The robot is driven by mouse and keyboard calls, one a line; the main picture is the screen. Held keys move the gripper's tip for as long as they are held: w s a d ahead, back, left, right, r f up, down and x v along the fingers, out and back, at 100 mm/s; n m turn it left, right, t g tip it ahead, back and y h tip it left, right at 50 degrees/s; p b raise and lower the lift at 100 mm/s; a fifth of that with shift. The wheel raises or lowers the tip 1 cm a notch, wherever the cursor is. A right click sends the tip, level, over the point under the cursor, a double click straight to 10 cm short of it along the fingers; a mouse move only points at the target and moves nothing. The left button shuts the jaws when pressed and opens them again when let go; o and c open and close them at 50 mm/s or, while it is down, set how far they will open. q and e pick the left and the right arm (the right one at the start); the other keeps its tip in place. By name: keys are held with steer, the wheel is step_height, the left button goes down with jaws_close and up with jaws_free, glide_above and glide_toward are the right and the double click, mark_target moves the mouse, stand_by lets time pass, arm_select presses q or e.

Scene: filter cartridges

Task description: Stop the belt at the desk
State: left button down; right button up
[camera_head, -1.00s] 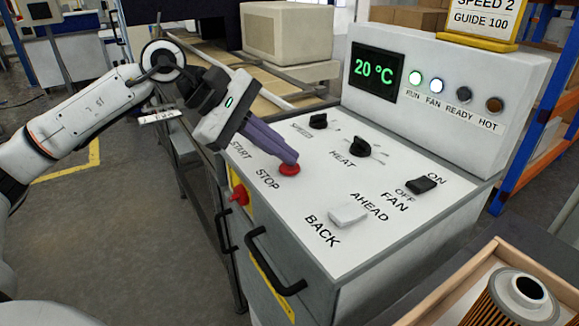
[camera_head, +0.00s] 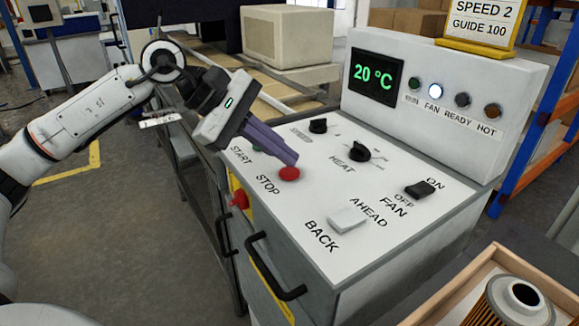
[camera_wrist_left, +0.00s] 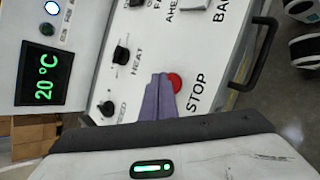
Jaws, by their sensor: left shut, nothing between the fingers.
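The desk (camera_head: 350,254) has a white sloping panel with a red STOP button (camera_head: 289,174), which also shows in the left wrist view (camera_wrist_left: 175,81). My left gripper (camera_head: 292,160) is shut and empty, its purple fingertips just above and behind the button. In the head view a small gap seems to show between tips and button. A green START button (camera_head: 257,148) is mostly hidden behind the fingers. The RUN lamp (camera_head: 414,84) is dark and the FAN lamp (camera_head: 435,90) is lit white. The belt's motion cannot be told. My right gripper is not in view.
The panel also carries SPEED (camera_head: 318,125) and HEAT (camera_head: 360,150) knobs, a black FAN switch (camera_head: 419,190) and a white AHEAD/BACK switch (camera_head: 347,219). A red knob (camera_head: 239,199) and black handles (camera_head: 273,268) stick out in front. A filter cartridge (camera_head: 517,300) stands at lower right.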

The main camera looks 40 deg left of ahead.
mark_target(282, 172)
arm_select(q)
steer(key=shift+r, duration=0.1)
step_height(282, 172, up, 5)
steer(key=p, duration=0.4)
stand_by(0.3)
stand_by(0.8)
